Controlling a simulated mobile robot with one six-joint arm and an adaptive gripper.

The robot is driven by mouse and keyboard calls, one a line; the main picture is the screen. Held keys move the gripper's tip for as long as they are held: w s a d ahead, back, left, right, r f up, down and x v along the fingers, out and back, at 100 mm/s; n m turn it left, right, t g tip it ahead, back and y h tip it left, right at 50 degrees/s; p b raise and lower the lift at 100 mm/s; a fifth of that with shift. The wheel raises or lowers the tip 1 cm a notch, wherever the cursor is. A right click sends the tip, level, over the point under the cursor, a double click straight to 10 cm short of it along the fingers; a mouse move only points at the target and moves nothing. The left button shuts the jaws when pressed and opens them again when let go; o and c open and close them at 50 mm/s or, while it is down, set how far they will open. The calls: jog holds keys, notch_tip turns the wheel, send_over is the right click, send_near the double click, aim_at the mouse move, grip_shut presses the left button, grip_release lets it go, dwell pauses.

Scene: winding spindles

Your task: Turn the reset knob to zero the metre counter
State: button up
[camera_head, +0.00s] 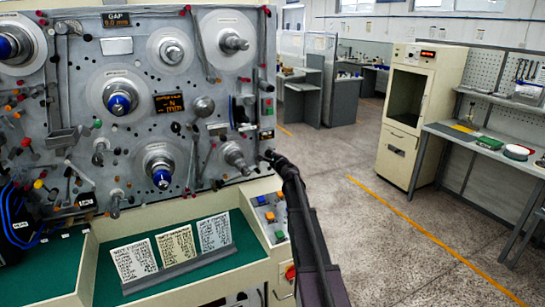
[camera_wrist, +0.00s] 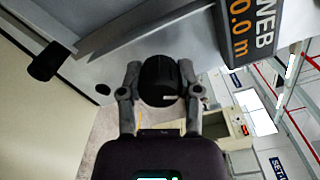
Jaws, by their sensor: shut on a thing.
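The black reset knob (camera_wrist: 158,80) sits on the grey machine panel, just beside a counter display (camera_wrist: 252,35). The display reads "WEB" with orange digits, "0.0 m"; its far edge is cut off by the frame. My gripper (camera_wrist: 160,69) is shut on the knob, one finger on each side. A small light mark shows on the knob's side. In the head view my gripper (camera_head: 268,156) is at the panel's right edge, just below the small counter display (camera_head: 266,135). The knob is hard to make out there behind my gripper.
The panel carries several spindles, such as one with a blue centre (camera_head: 120,103), plus levers and small knobs. A button box (camera_head: 271,216) and a green-topped ledge (camera_head: 190,262) with cards lie below. Open floor (camera_head: 400,235) is to the right, before a cream cabinet (camera_head: 430,75).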

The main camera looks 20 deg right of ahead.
jog(key=n, duration=0.4)
jog(key=shift+n, duration=0.3)
jog(key=o, duration=1)
jog(key=shift+s, duration=0.1)
jog(key=shift+s+d, duration=0.15)
jog(key=shift+s, duration=3.3)
